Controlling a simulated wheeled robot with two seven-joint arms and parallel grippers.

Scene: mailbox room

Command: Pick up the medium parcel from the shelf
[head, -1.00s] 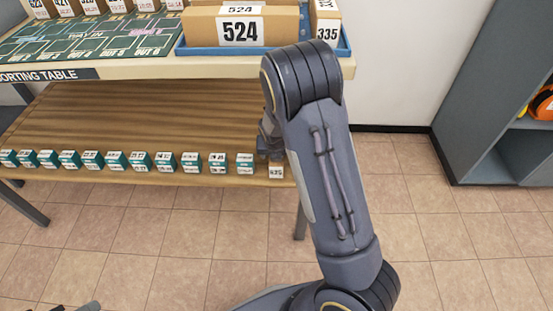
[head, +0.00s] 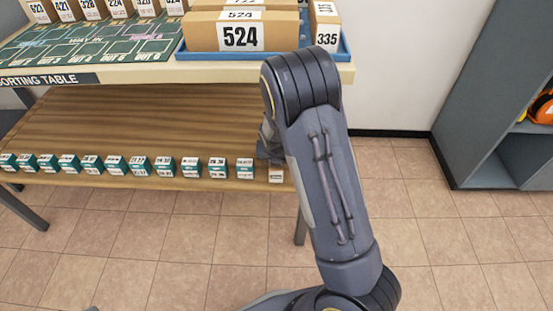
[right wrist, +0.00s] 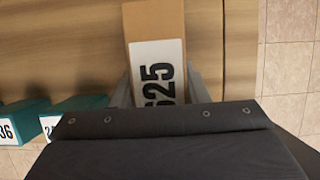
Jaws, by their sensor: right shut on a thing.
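A brown parcel (right wrist: 155,22) with a white label, its number ending in 25, lies on the wooden lower shelf (head: 110,115). In the right wrist view it sits between the two fingers of my right gripper (right wrist: 162,88), which is shut on it. In the head view, my right forearm hides most of this gripper (head: 270,148). Only a small white-labelled end (head: 275,176) of the parcel shows below it, at the right end of the shelf's front edge. I cannot tell whether the parcel still touches the shelf. My left gripper is not clearly in view.
A row of small teal boxes (head: 113,165) with number labels lines the shelf's front edge, left of the gripper. The sorting table top (head: 140,73) overhangs the shelf, carrying a blue tray (head: 200,55) with parcels 524 and 335. A grey cabinet (head: 460,130) stands right; floor between is clear.

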